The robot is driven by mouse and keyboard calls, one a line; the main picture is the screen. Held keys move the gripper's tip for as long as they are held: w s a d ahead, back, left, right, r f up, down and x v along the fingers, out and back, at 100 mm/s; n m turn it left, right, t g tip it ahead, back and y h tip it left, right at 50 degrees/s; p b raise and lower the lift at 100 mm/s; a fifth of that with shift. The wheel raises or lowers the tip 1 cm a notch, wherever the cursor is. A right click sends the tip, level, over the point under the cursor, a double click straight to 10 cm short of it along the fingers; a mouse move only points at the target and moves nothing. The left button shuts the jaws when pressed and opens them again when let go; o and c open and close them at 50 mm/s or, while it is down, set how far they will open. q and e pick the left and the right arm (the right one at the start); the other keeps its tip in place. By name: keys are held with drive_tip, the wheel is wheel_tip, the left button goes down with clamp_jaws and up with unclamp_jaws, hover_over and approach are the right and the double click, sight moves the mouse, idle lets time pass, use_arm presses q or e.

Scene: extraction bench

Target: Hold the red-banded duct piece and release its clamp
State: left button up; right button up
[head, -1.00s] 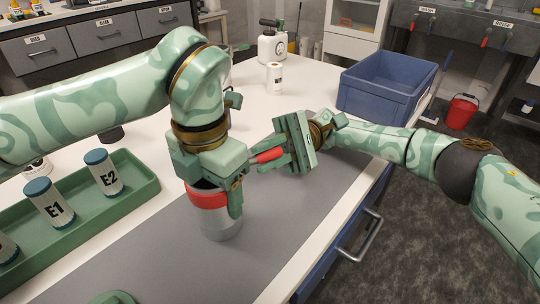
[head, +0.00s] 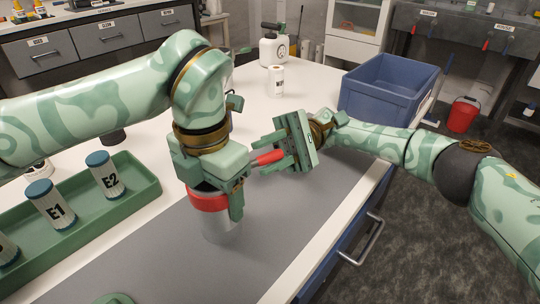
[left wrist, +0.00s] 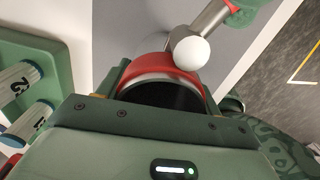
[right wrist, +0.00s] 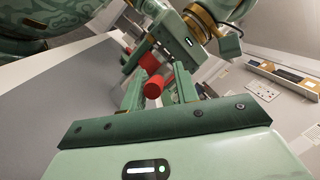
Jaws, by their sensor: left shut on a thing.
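The duct piece (head: 222,230) is a grey cylinder standing upright on the grey mat, with a red band (head: 208,200) near its top. My left gripper (head: 215,192) is shut on it from above at the band. In the left wrist view the red band (left wrist: 150,72) and dark opening lie between the fingers. The clamp's lever has a metal shaft with a white ball (left wrist: 191,52) and a red handle (head: 267,157). My right gripper (right wrist: 158,90) is open, its fingers on either side of the red handle (right wrist: 153,88), with a visible gap on one side.
A green tray (head: 142,192) with blue-capped jars (head: 105,175) is at left. A blue bin (head: 385,95) stands at the back right of the bench. The front mat area is clear.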

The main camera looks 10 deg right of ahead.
sight(271, 151)
use_arm(q)
drive_tip(key=shift+o, duration=0.2)
use_arm(e)
wheel_tip(271, 151, up, 9)
drive_tip(key=shift+r, duration=0.15)
use_arm(q)
drive_tip(key=o, duration=1.2)
drive_tip(key=shift+f, duration=0.1)
